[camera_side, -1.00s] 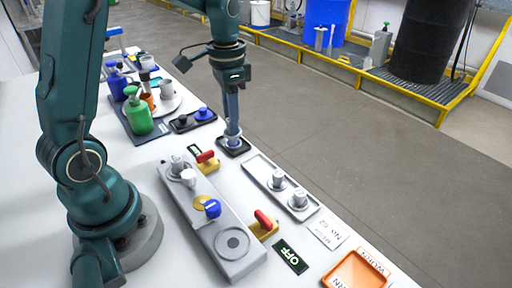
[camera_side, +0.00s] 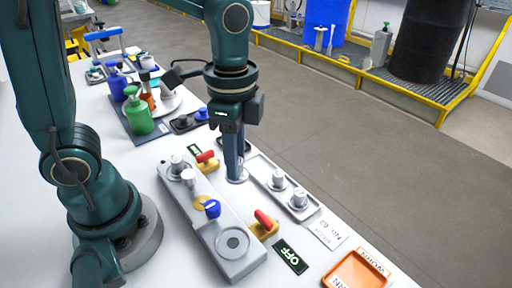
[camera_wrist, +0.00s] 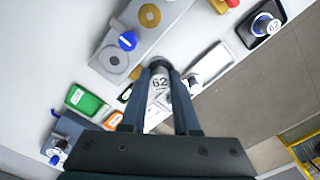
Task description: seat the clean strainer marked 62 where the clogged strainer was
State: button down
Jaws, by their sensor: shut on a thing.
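My gripper (camera_side: 236,176) is shut on a pale strainer marked 62 (camera_wrist: 159,84), which the wrist view shows between the fingers. In the side view they hang between the grey housing and the grey tray. The held strainer's lower end is largely hidden. The grey housing (camera_side: 185,203) has a round ringed recess (camera_side: 232,242) at its near end, which also shows in the wrist view (camera_wrist: 112,60). Two upright strainers stand in the grey tray, one farther (camera_side: 278,179) and one nearer (camera_side: 298,199). A blue-rimmed strainer (camera_wrist: 265,24) stands in a black tray (camera_wrist: 254,38); I cannot tell if it is the clogged one.
A blue knob (camera_side: 212,208) stands up from the housing. Red-handled valves (camera_side: 264,222) lie along its right side. An OFF sign (camera_side: 291,257) and an orange tray (camera_side: 357,270) are near the front. Bottles (camera_side: 138,112) stand at the back left.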

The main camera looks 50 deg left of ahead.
jog(key=s+d+m, duration=0.5)
jog(key=s+d, duration=0.1)
jog(key=d, duration=0.1)
jog(key=shift+w+a+f, duration=0.1)
jog(key=shift+f, duration=1.4)
jog(key=shift+w+a+f, duration=0.1)
jog(key=shift+f, duration=1.35)
jog(key=shift+f, duration=0.4)
jog(key=c, duration=0.6)
grip_release()
jog(key=o, duration=0.3)
jog(key=shift+o, duration=0.2)
jog(key=shift+r, duration=0.15)
